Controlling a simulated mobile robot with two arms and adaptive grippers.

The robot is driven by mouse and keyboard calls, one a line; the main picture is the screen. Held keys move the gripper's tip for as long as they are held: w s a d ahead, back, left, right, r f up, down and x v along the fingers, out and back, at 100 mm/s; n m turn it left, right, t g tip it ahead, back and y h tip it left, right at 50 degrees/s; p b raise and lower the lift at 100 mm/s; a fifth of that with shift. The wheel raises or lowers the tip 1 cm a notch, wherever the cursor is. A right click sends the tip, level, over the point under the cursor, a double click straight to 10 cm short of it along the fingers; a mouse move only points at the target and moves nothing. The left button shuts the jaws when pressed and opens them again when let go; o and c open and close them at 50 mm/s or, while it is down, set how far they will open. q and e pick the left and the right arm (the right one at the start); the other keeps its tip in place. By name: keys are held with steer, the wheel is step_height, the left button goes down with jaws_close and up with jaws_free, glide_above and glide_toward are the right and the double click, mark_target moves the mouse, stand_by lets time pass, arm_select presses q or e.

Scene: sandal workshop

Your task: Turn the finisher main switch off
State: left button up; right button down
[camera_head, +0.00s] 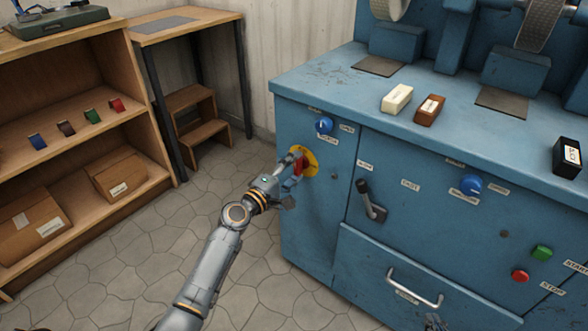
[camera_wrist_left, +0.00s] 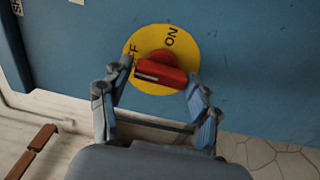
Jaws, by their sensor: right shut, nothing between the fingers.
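The main switch is a red knob (camera_wrist_left: 160,72) on a round yellow plate (camera_wrist_left: 153,40), on the blue machine's front. In the left wrist view the plate reads ON at upper right; a label ending in F at upper left is partly covered by a finger. The knob's bar lies nearly level there, with a pale mark towards its left end. My left gripper (camera_head: 292,168) is at the knob; its spread fingers (camera_wrist_left: 160,76) stand on either side of it. Whether they touch is unclear. My right gripper (camera_head: 436,322) is shut at the bottom edge, mostly out of frame.
The blue machine (camera_head: 315,230) also carries blue knobs (camera_head: 324,124), a black lever (camera_head: 370,202), a drawer handle (camera_head: 412,290), and green (camera_head: 542,252) and red (camera_head: 520,275) buttons. A wooden shelf (camera_head: 75,130) stands left. Floor between is clear.

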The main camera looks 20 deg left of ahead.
arm_select(q)
steer(key=shift+o, duration=0.8)
steer(key=shift+s+f, duration=0.1)
steer(key=shift+s, duration=0.05)
steer(key=v, duration=1.1)
steer(key=shift+s, duration=0.4)
steer(key=shift+a, duration=0.1)
